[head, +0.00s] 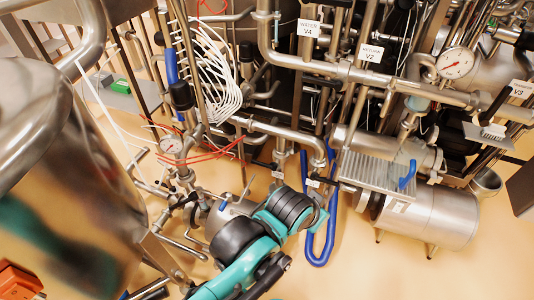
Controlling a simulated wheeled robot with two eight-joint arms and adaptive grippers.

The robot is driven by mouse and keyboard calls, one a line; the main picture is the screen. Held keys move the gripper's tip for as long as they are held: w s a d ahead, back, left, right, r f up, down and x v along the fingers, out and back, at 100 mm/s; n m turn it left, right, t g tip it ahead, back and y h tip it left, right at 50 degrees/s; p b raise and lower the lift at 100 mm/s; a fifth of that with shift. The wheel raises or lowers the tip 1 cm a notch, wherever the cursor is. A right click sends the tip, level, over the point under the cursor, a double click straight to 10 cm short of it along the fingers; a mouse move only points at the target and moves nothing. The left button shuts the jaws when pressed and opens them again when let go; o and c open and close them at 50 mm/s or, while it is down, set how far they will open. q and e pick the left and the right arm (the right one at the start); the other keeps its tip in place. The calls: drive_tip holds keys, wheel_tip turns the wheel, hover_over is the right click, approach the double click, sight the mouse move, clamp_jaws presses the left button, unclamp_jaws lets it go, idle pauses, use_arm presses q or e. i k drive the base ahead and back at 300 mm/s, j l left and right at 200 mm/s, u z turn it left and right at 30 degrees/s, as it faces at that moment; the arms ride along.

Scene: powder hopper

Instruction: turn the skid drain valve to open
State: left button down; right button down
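No tag that I can read names the skid drain valve, so I cannot tell which fitting it is. A small blue lever (408,176) stands beside a ribbed metal plate at the right. A thin-handled fitting (226,202) sits low on the pipework left of my arm. Small white tags, too small to read, hang just above my wrist. One teal and black arm, which looks like my left, reaches up from the bottom edge. Its wrist covers the space behind it, and its fingers cannot be made out. My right gripper is not in view.
A large shiny vessel (60,190) fills the left side. A blue hose (318,262) loops to the floor right of my arm. A horizontal steel cylinder (430,215) stands at the right. Pipes tagged V4 (308,27) and V2 (370,53) cross above. Bare floor (350,275) shows at the bottom.

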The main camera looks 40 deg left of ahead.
sight(274, 168)
drive_tip(key=u, duration=1.35)
